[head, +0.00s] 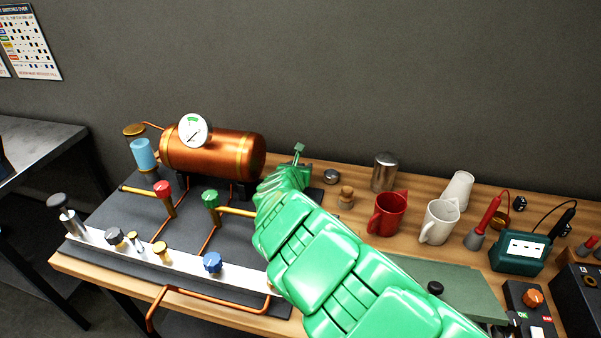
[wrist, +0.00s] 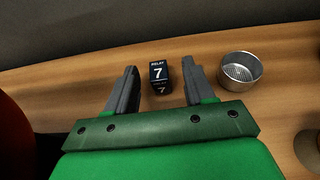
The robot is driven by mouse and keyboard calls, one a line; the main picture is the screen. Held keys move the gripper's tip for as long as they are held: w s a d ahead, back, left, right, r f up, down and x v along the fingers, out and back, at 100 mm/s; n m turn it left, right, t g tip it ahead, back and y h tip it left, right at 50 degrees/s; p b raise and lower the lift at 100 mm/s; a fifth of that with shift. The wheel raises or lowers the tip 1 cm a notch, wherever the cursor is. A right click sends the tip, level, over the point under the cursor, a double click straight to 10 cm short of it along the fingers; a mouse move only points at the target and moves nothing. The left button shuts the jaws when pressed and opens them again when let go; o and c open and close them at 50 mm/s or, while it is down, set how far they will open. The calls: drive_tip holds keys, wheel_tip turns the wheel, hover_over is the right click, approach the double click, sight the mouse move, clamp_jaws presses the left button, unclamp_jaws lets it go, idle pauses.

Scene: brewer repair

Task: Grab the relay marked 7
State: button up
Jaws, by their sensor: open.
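The relay marked 7 (wrist: 158,73) is a small black block with a white 7, standing upright on the wooden bench in the wrist view. My gripper (wrist: 160,66) is open, with one dark finger on each side of the relay and visible gaps between. In the head view my gripper (head: 299,151) is behind the copper boiler's right end, near the wall. I cannot make out the relay marked 7 there.
A metal filter basket (wrist: 240,72) stands just right of the right finger. The copper boiler (head: 212,153) is left of my arm. A steel cup (head: 384,172), red mug (head: 387,213) and white mug (head: 438,222) stand to the right. A dark wall (head: 400,80) rises behind.

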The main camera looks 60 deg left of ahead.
sight(302, 164)
drive_tip(key=shift+s+x, duration=0.2)
drive_tip(key=shift+x, duration=2.6)
clamp_jaws()
drive_tip(key=shift+r, duration=0.1)
